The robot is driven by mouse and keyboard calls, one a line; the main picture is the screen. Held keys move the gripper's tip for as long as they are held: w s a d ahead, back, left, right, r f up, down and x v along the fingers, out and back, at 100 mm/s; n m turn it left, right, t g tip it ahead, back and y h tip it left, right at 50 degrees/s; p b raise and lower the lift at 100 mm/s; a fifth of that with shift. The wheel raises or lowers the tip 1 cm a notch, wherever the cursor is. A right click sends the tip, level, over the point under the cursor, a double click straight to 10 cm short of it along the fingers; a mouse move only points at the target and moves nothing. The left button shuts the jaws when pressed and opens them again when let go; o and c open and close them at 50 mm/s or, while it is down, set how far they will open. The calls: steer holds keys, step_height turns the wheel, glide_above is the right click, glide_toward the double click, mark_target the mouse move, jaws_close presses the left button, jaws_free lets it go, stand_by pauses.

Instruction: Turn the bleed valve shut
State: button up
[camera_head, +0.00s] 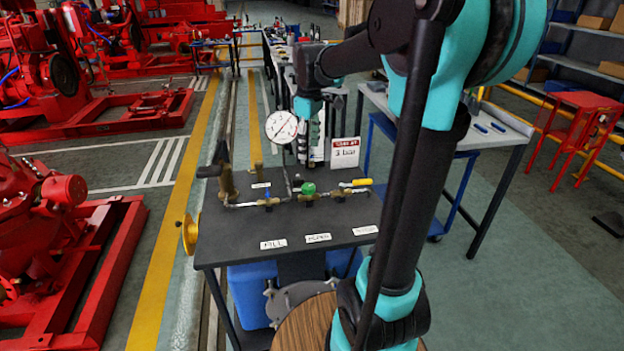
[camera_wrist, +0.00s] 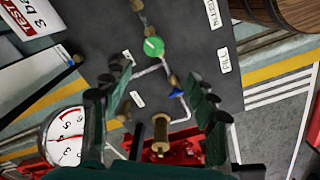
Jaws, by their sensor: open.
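The valves stand in a line on the dark bench top (camera_head: 230,232). There is a blue handle (camera_head: 268,195), a green round knob (camera_head: 308,189) and a yellow lever (camera_head: 355,183). In the wrist view, the green knob (camera_wrist: 153,46) and the blue handle (camera_wrist: 176,94) show; the yellow lever does not clearly show. My gripper (camera_wrist: 157,76) is open and empty, its two fingers spread apart. In the head view, my gripper (camera_head: 311,155) hangs behind the valves, apart from them.
A round pressure gauge (camera_head: 281,127) and a "3 bar" sign (camera_head: 345,153) stand at the back of the bench. A brass post (camera_head: 228,184) with a dark lever rises at left. Red pumpsets (camera_head: 62,200) stand left; a grey-topped table (camera_head: 455,128) stands right.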

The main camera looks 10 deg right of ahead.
mark_target(308, 186)
steer(key=shift+n, duration=0.6)
steer(key=f, duration=0.5)
steer(key=w+f, duration=0.1)
steer(key=f, duration=0.4)
steer(key=w+f, duration=0.1)
steer(key=f, duration=0.4)
steer(key=shift+f, duration=0.15)
steer(key=shift+w, duration=0.1)
steer(key=c, duration=1.2)
steer(key=shift+o, duration=0.2)
